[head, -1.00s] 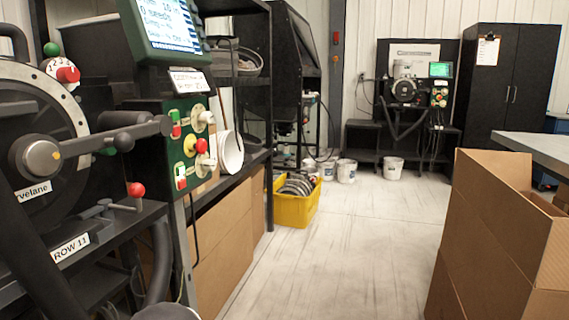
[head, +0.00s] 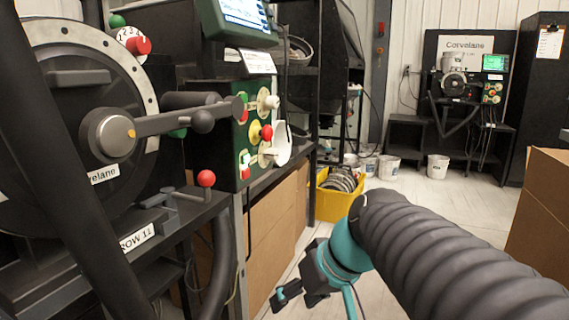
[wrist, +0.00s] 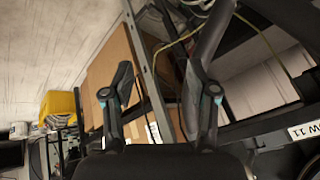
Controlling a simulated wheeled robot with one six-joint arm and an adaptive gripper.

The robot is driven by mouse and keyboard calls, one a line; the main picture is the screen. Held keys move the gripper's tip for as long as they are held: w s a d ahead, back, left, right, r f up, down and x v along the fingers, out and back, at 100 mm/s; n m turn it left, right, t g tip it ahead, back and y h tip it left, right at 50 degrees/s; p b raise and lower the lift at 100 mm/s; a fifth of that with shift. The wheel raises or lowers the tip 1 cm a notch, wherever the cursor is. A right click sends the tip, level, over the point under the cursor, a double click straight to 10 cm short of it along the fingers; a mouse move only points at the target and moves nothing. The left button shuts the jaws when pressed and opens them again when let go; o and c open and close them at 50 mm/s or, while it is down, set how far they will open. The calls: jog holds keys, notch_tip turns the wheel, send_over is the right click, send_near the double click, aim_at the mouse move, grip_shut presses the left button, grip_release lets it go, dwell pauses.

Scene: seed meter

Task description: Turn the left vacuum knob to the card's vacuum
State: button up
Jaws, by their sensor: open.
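The green control panel (head: 229,135) stands at the left beside the seed meter. It has an upper pale knob (head: 272,102), a red button on a yellow base (head: 266,132), and a lower pale dial (head: 264,158) partly covered by a white cup. I cannot tell which is the left vacuum knob. A white card (head: 258,62) sits under the screen, its writing too small to read. My gripper (head: 294,294) is open and empty, low in front of the shelf and well below the panel. Its spread fingers (wrist: 158,74) show in the wrist view, with neither panel nor card.
The meter's crank arm (head: 165,122) and a red-knobbed lever (head: 206,178) jut out left of the panel. Cardboard boxes (head: 275,225) fill the lower shelf. A yellow crate (head: 338,207) stands on the floor behind. Another carton (head: 540,205) is at right, with open floor between.

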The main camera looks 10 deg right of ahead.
jog(key=w+r+n+t+y+b, duration=0.1)
jog(key=w+r+y+b, duration=0.2)
jog(key=w, duration=0.5)
jog(key=n+t+y+b, duration=0.2)
jog(key=n+t+y, duration=0.4)
jog(key=y, duration=0.1)
send_near(277, 155)
jog(key=p+x, duration=0.1)
jog(key=x, duration=0.8)
jog(key=shift+w+a+p, duration=0.1)
jog(key=shift+a+p, duration=0.05)
jog(key=shift+p, duration=0.25)
jog(key=shift+h, duration=0.3)
grip_shut()
